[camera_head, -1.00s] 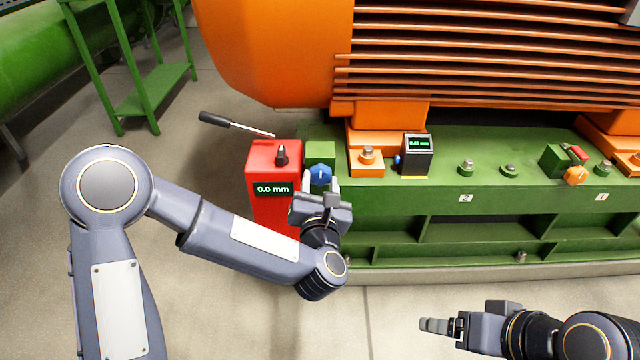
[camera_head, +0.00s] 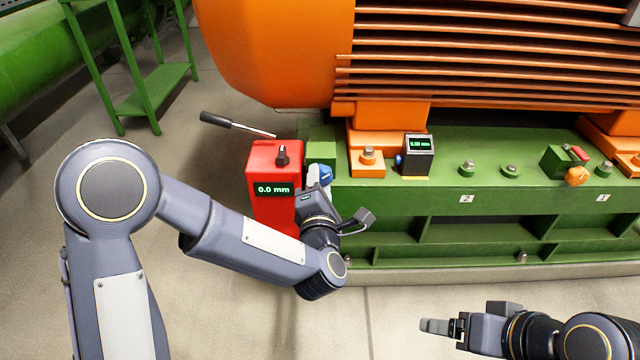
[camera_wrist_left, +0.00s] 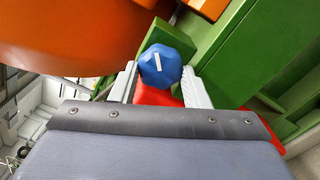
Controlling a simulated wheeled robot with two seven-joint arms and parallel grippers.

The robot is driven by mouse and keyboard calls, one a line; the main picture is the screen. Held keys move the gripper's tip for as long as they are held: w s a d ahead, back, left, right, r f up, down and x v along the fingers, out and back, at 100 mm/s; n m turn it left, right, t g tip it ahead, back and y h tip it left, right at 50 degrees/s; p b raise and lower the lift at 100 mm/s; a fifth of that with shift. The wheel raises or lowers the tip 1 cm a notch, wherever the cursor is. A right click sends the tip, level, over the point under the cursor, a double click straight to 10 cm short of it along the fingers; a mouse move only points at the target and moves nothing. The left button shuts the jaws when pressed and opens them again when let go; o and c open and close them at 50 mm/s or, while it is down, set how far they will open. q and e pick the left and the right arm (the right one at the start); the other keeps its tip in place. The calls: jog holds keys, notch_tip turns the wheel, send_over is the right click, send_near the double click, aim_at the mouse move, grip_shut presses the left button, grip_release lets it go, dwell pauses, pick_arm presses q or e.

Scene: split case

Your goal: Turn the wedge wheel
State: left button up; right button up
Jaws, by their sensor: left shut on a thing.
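The blue wedge wheel (camera_head: 326,173) sits on the front of the green block beside the red box, partly hidden by my gripper. It also shows in the left wrist view (camera_wrist_left: 160,66), many-sided, with a white mark line on its face. My left gripper (camera_head: 319,178) is shut on the wheel, with one pale finger on each side of it. My right gripper (camera_head: 440,327) is at the lower right, away from everything; I cannot tell its jaw opening.
A red box (camera_head: 262,210) with a display reading 0.0 mm and a lever (camera_head: 235,124) stands left of the wheel. A small black gauge (camera_head: 418,158) stands on the green base (camera_head: 480,200) under the orange motor (camera_head: 270,50). An orange knob (camera_head: 577,176) is farther right.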

pick_arm(q)
jog(key=shift+r+m+p, duration=0.15)
jog(key=shift+m+p, duration=0.8)
jog(key=shift+m, duration=7.35)
jog(key=o, duration=1)
